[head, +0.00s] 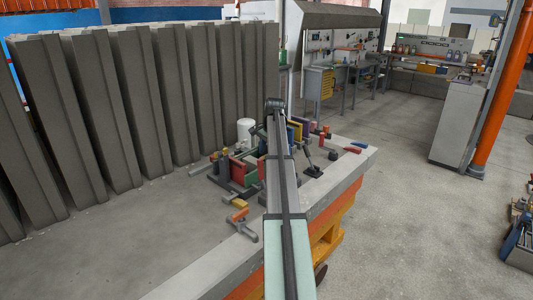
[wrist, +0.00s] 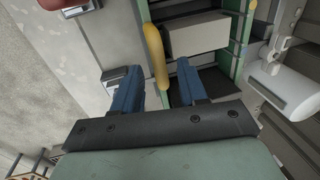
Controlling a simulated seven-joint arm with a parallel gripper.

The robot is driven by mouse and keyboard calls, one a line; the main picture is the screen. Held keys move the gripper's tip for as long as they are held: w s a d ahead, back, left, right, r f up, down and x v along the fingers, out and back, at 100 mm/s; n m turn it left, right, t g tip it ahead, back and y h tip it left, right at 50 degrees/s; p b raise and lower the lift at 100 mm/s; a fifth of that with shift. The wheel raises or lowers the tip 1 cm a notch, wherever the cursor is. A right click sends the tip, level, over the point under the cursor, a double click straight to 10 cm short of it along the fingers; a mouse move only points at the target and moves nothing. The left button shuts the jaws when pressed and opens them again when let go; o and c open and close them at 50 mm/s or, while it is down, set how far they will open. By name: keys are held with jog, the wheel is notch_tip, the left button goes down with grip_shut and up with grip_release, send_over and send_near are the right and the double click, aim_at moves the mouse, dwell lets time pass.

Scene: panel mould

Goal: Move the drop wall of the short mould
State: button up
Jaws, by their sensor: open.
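In the wrist view my gripper (wrist: 157,70) is open, its two blue fingers apart. A yellow curved handle (wrist: 154,50) shows between and just beyond the fingertips; I cannot tell whether they touch it. Beside the handle is a mould with green walls (wrist: 243,45) and a grey block (wrist: 196,35) inside it. In the head view a cluster of green and red mould parts (head: 222,178) stands on the bench, partly behind my arm. I cannot tell for certain which wall is the drop wall of the short mould.
The concrete-topped bench (head: 130,235) is bare at its front left. Tall grey panels (head: 125,100) line its back. A loose orange-and-yellow clamp (head: 240,222) lies near the front edge. A white canister (head: 245,131) stands behind the moulds. Open floor (head: 410,220) lies to the right.

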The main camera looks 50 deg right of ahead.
jog(key=shift+f, duration=0.4)
grip_shut()
dwell(0.5)
